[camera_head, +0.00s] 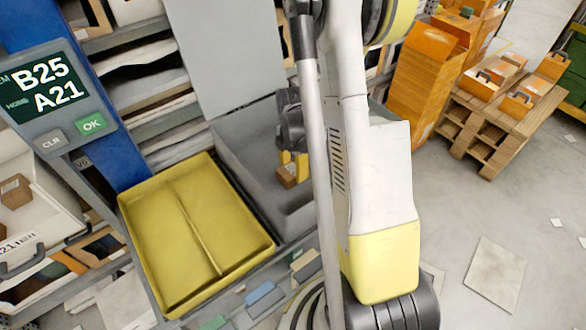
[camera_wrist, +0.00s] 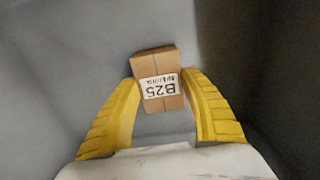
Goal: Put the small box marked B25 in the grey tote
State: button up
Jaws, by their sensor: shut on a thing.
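The small brown box marked B25 (camera_wrist: 158,66) is between the yellow fingers of my gripper (camera_wrist: 160,92) in the wrist view, its label upside down there. My gripper is shut on it. In the head view the box (camera_head: 288,175) and the yellow fingers show inside the grey tote (camera_head: 231,150), below its rim. Whether the box touches the tote's floor I cannot tell. My arm hides the right part of the tote.
A yellow two-part tray (camera_head: 264,246) stands left of the tote. A display (camera_head: 48,95) reads B25 and A21. A white bin (camera_head: 62,197) holding a brown box is at the far left. Orange cartons and a pallet (camera_head: 510,115) stand at right on grey floor.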

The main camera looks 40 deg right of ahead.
aim_at(293, 169)
jog(key=o, duration=1.2)
jog(key=shift+c, duration=0.2)
notch_tip(293, 169, up, 12)
jog(key=p, duration=0.6)
jog(key=s+a+r+m+t, duration=0.3)
jog(key=s+a+r+m, duration=0.1)
jog(key=a+r+m, duration=0.4)
jog(key=s+a+r+m+t, duration=0.4)
jog(key=a+r+m, duration=0.5)
jog(key=a, duration=0.3)
jog(key=shift+s+a+r, duration=0.15)
jog(key=shift+s+r, duration=0.1)
jog(key=shift+r, duration=0.2)
